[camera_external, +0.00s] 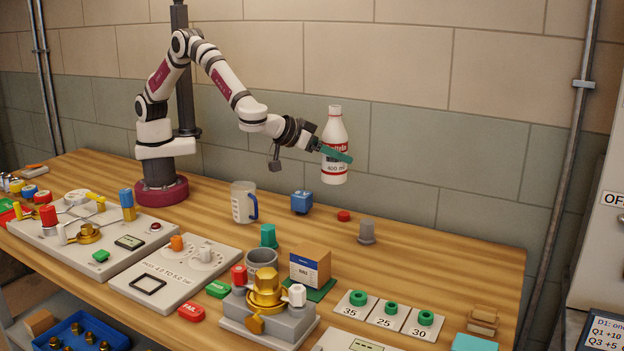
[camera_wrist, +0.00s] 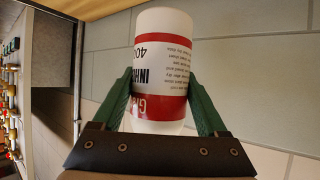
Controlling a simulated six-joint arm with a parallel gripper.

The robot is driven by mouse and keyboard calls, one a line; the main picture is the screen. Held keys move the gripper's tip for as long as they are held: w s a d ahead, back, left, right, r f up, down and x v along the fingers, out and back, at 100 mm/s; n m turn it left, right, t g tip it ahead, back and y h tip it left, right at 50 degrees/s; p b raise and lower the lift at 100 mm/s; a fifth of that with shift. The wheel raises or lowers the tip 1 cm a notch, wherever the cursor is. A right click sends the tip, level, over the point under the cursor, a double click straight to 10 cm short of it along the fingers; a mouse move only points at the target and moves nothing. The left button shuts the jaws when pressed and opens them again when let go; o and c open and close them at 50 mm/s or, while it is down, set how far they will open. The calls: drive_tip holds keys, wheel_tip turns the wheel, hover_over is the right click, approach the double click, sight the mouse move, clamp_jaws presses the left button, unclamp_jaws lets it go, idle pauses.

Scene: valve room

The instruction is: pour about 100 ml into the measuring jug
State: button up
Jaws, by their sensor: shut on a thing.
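A white bottle (camera_external: 335,150) with a red-banded label reading "400 ml" is held upright in the air above the back right of the table. My gripper (camera_external: 336,153) is shut on its middle, with the green fingers on both sides. In the wrist view the bottle (camera_wrist: 163,70) fills the space between the fingers of my gripper (camera_wrist: 165,105). Whether the bottle is capped is not clear. The measuring jug (camera_external: 243,203), clear-grey with a blue handle, stands on the table below and left of the bottle, apart from it. Its contents cannot be made out.
A blue block (camera_external: 302,202), a small red cap (camera_external: 344,215) and a grey stopper (camera_external: 367,232) stand right of the jug. A cardboard box (camera_external: 310,265), a brass valve (camera_external: 265,290) and panels crowd the front. The wall (camera_external: 420,150) is behind the bottle.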

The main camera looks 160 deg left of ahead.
drive_tip(key=s+d+f+n+g+h, duration=0.2)
drive_tip(key=s+d+f+n+g, duration=0.1)
drive_tip(key=d, duration=0.4)
drive_tip(key=s+d+f+n+g+h, duration=0.3)
drive_tip(key=d+n+g, duration=0.2)
drive_tip(key=d+n, duration=0.1)
drive_tip(key=shift+s+d, duration=0.4)
drive_tip(key=shift+d, duration=0.2)
drive_tip(key=shift+f, duration=0.1)
drive_tip(key=shift+w+a+f+n+t+y, duration=0.2)
drive_tip(key=shift+f+n+t+y, duration=0.45)
drive_tip(key=shift+n+t+y, duration=0.6)
drive_tip(key=shift+w+a+f+n+t+y, duration=0.25)
drive_tip(key=shift+f+n+t+y, duration=0.5)
drive_tip(key=shift+n+t, duration=0.85)
drive_tip(key=shift+w+a+f+n+t+y, duration=0.1)
drive_tip(key=shift+w+f+n+t+y, duration=0.3)
drive_tip(key=shift+n+t+y, duration=1.05)
